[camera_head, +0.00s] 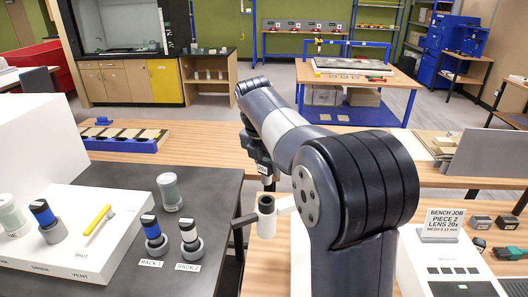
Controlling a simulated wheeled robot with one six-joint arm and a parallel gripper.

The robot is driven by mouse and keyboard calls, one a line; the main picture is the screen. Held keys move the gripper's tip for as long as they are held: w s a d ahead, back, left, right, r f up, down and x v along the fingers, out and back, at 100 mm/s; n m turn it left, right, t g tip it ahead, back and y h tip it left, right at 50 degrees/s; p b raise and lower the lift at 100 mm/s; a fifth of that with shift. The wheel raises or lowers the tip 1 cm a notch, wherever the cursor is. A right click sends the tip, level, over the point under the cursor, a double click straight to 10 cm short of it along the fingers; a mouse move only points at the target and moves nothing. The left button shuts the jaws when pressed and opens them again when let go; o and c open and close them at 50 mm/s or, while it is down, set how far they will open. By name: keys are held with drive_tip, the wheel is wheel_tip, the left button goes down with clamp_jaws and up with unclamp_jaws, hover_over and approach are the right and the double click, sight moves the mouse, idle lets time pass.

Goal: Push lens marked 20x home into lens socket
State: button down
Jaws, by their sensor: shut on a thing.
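My gripper (266,184) hangs pointing down at the end of my arm, in the middle of the view. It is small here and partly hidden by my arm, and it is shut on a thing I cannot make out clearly. No 20x mark is readable on any lens. A sign (442,224) at the right reads "BENCH JOB PIECE 2 LENS 20x".
On the dark bench at left, banded cylinders stand at Rack 1 (154,236) and Rack 2 (190,238). A white box (62,262) carries a yellow handle (97,219). A blue tray (125,141) lies behind.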

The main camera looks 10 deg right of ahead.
sight(268, 180)
drive_tip(key=shift+w+r+n, duration=0.2)
drive_tip(key=shift+r+n, duration=0.1)
drive_tip(key=shift+r, duration=0.05)
drive_tip(key=shift+f, duration=0.15)
drive_tip(key=shift+f+b, duration=1.55)
drive_tip(key=shift+f, duration=1.2)
drive_tip(key=shift+p, duration=1.05)
drive_tip(key=shift+f+b, duration=0.85)
drive_tip(key=shift+f, duration=0.95)
drive_tip(key=c, duration=0.9)
unclamp_jaws()
drive_tip(key=shift+o, duration=0.2)
